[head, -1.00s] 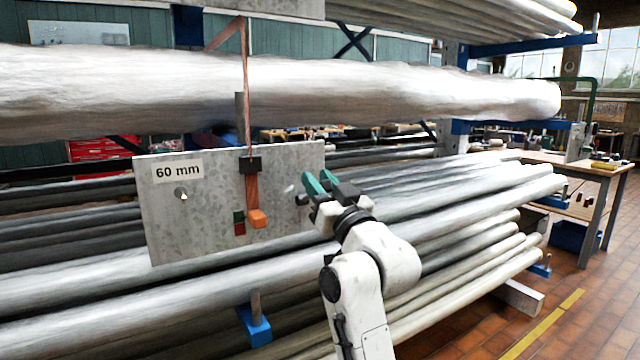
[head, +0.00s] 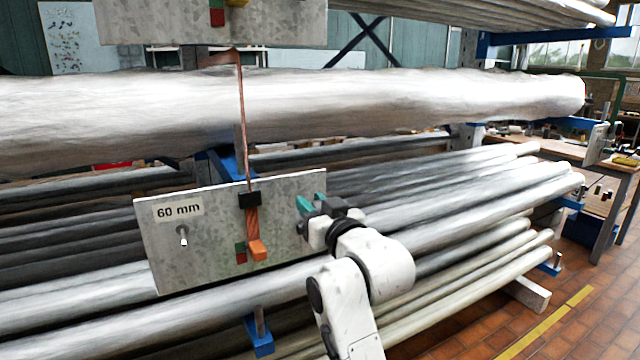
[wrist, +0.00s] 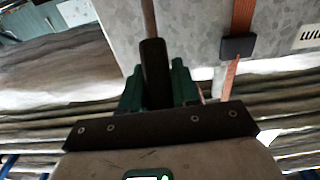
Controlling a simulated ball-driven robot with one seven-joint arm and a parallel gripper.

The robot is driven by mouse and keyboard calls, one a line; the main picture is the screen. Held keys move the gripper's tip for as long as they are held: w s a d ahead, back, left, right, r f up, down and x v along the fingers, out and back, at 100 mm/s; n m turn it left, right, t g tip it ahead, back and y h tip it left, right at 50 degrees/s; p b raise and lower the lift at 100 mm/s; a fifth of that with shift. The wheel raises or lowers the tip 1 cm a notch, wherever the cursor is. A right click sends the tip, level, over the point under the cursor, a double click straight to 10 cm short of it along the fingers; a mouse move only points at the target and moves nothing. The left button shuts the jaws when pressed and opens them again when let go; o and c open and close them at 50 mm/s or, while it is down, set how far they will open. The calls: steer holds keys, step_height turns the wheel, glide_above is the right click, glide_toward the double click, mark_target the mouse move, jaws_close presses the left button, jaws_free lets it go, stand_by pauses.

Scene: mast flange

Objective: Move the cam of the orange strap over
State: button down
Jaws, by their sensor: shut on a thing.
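The orange strap (head: 243,110) runs from the bundled pipes down the front of the grey metal plate (head: 190,250). It passes through a black buckle (head: 250,199) and ends at an orange cam block (head: 258,250) beside a green and red mark (head: 240,252). The wrist view shows the plate upside down, with the strap (wrist: 242,20) and buckle (wrist: 238,47); the cam block is not seen there. My gripper (head: 309,204), with green fingers, is at the plate's right edge, right of the cam. It is shut on a dark-gripped grey rod (wrist: 155,75). I cannot tell whether the rod touches the plate.
A silver stud (head: 183,236) stands out under the plate's 60 mm label (head: 178,211). Long wrapped pipes (head: 400,95) lie above and below the plate. A second plate (head: 290,25) hangs at the top. A workbench (head: 600,165) stands right; tiled floor (head: 490,325) is open at lower right.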

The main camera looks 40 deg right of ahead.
steer(key=shift+w+d+r+g+y+p, duration=0.15)
steer(key=shift+w+r+g+p, duration=0.3)
steer(key=shift+p, duration=0.95)
steer(key=shift+w+d+r+g+y+p, duration=0.15)
steer(key=shift+w+r+g+p, duration=0.25)
steer(key=shift+p, duration=1)
steer(key=w+g+p, duration=0.1)
steer(key=p, duration=0.2)
steer(key=shift+d+f+g, duration=0.1)
steer(key=shift+g, duration=0.25)
steer(key=shift+f+y+p, duration=0.1)
steer(key=shift+y+p, duration=0.2)
steer(key=shift+p, duration=0.1)
steer(key=c, duration=0.9)
jaws_free()
steer(key=b+v, duration=0.2)
steer(key=v, duration=0.8)
steer(key=shift+s, duration=0.3)
